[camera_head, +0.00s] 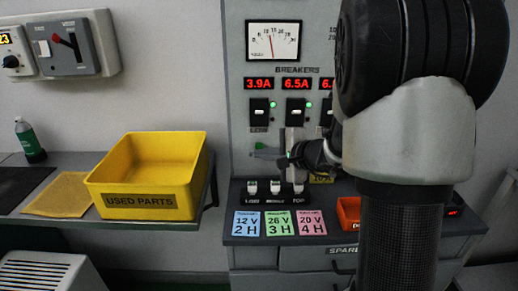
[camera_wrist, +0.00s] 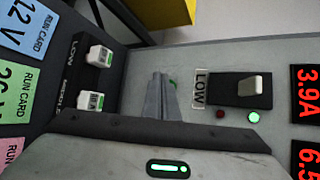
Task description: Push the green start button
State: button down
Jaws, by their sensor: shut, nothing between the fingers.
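The green start button shows only as a small green patch (camera_head: 258,145) on the panel, just below the left breaker's LOW label. In the wrist view a green sliver of it (camera_wrist: 173,82) shows just right of the fingertips; the rest is hidden behind them. My gripper (camera_head: 262,153) is shut and empty, with its fingers pointing at the panel. In the wrist view the fingertips (camera_wrist: 160,78) are close beside the green sliver. I cannot tell whether they touch it.
Breaker switches (camera_head: 259,111) and red current displays (camera_head: 258,84) sit above. Several white-and-green modules (camera_head: 251,188) stand below in a black holder, with coloured run cards (camera_head: 247,223) in front. A yellow used parts bin (camera_head: 140,206) stands left. My arm hides the panel's right side.

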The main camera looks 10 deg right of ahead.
jog(key=shift+s+a+b, duration=0.25)
jog(key=shift+s+b, duration=0.3)
jog(key=shift+s, duration=0.7)
jog(key=shift+s+a+b, duration=0.25)
jog(key=shift+s+b, duration=0.3)
jog(key=shift+s, duration=0.65)
jog(key=shift+a, duration=0.1)
jog(key=s+a+r+n+g+y, duration=0.1)
jog(key=s+a+r+n+g, duration=0.15)
jog(key=s+a+n, duration=0.4)
jog(key=s+a+r+n+g, duration=0.1)
jog(key=s+a+n+g, duration=0.25)
jog(key=s, duration=0.65)
jog(key=s+d+n+h, duration=0.6)
jog(key=s+d+h, duration=0.1)
jog(key=s+d, duration=0.25)
notch_tip(320, 180, up, 23)
jog(key=p, duration=2.2)
jog(key=shift+s+p, duration=0.35)
